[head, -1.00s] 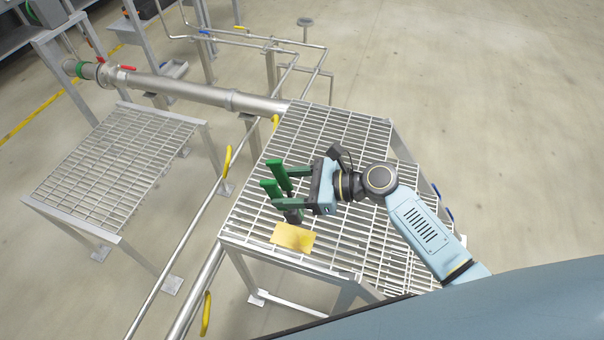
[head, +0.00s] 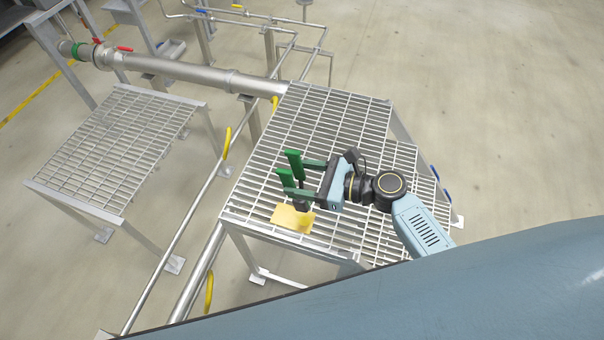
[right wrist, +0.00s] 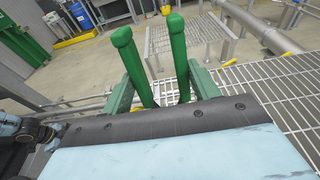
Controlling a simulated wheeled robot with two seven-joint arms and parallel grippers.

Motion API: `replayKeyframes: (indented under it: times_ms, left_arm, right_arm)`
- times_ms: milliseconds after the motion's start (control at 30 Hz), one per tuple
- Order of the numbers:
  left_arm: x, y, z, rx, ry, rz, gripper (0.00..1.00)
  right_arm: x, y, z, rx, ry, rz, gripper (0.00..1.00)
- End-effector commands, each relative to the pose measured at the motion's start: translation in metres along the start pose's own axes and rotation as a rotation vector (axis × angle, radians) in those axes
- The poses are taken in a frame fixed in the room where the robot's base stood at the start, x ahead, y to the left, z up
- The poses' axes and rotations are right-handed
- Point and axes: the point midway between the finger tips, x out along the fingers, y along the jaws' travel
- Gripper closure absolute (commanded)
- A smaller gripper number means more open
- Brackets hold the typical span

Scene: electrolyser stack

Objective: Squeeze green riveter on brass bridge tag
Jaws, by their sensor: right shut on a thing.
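The green riveter (head: 290,166) stands nearly upright with its two handles up and apart. My right gripper (head: 300,176) is shut on it, with fingers on either side. The riveter's dark lower end (head: 301,204) points down at the brass bridge tag (head: 287,218), a flat yellow plate on the grating. It overlaps the tag's far part in the head view; I cannot tell whether they touch. In the right wrist view the green riveter (right wrist: 179,58) shows as two spread handles between the fingers; its lower end and the tag are hidden. My left gripper is not in view.
The tag lies near the front edge of a grated metal platform (head: 330,118). A lower grated platform (head: 125,150) stands to the left. Steel pipes with yellow handles (head: 227,143) run between them. The grating behind the riveter is clear.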

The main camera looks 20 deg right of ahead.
Motion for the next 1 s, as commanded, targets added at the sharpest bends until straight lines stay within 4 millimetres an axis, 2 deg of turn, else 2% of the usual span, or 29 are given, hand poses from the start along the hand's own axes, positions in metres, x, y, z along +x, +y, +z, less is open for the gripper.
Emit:
replayKeyframes:
  times_ms: [33,500,700,1000]
  left_arm:
    - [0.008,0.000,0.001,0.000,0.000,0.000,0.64]
    - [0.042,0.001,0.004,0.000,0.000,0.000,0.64]
    - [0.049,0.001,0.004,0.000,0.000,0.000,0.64]
    - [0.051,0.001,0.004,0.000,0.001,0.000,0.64]
  right_arm:
    - [0.002,0.000,-0.008,0.000,-0.003,0.000,0.48]
    - [0.012,0.000,-0.051,0.001,-0.002,0.000,0.48]
    - [0.014,0.000,-0.061,0.000,-0.003,0.000,0.48]
    - [0.014,-0.001,-0.064,0.000,-0.003,0.000,0.48]
